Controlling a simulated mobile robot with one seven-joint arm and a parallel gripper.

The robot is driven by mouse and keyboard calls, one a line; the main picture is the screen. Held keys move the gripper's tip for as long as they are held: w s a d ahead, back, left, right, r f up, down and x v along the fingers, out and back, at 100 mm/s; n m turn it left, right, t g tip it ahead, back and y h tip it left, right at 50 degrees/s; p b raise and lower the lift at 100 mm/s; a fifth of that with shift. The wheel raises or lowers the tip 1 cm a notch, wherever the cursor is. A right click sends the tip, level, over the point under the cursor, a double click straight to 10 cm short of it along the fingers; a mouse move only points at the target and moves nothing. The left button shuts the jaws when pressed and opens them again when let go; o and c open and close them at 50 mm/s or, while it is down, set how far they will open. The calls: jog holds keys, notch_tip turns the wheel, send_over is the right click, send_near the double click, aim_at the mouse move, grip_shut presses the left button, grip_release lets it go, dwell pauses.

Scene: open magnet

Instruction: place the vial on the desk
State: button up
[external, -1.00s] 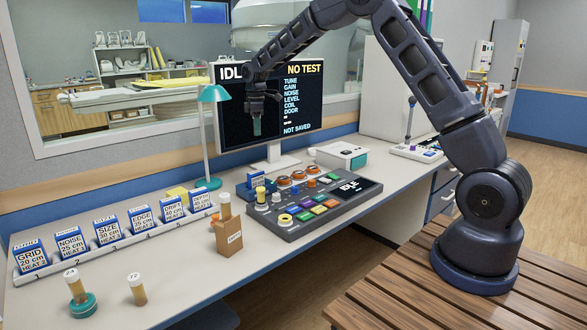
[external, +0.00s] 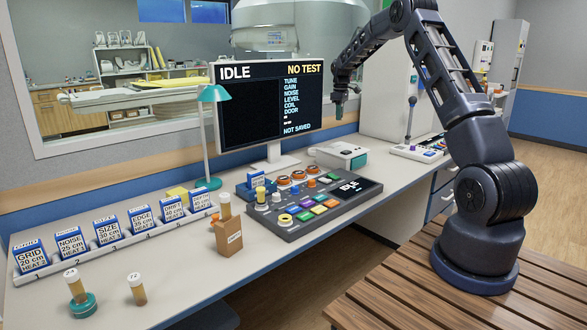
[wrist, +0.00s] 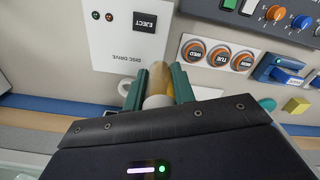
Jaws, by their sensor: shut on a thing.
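My gripper (external: 338,110) hangs in the air at the right edge of the monitor, above the back right part of the desk (external: 180,262). In the wrist view its green fingers (wrist: 159,78) are shut on an amber vial (wrist: 157,85) with a pale end. The held vial cannot be made out clearly in the external view. On the desk, one vial (external: 75,286) stands in a teal ring at front left and another vial (external: 137,290) stands beside it. A further vial (external: 225,206) sits in a brown box (external: 229,237).
A white disc drive box (external: 340,155) shows below my gripper in the wrist view (wrist: 120,55). The control console (external: 315,205), monitor (external: 270,105), teal lamp (external: 208,130) and card rack (external: 120,242) take up desk room. The front left desk has bare patches.

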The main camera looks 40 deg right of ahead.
jog(key=s+d+m, duration=0.1)
jog(key=s+d, duration=0.3)
jog(key=d, duration=0.3)
jog(key=s+d+m, duration=0.1)
jog(key=s+d, duration=0.2)
jog(key=d, duration=0.4)
jog(key=m, duration=0.3)
send_over(392, 166)
notch_tip(392, 166, down, 20)
jog(key=shift+d+r, duration=0.1)
jog(key=shift+r, duration=0.1)
jog(key=shift+f, duration=2.7)
jog(key=o, duration=1)
jog(key=shift+f, duration=0.15)
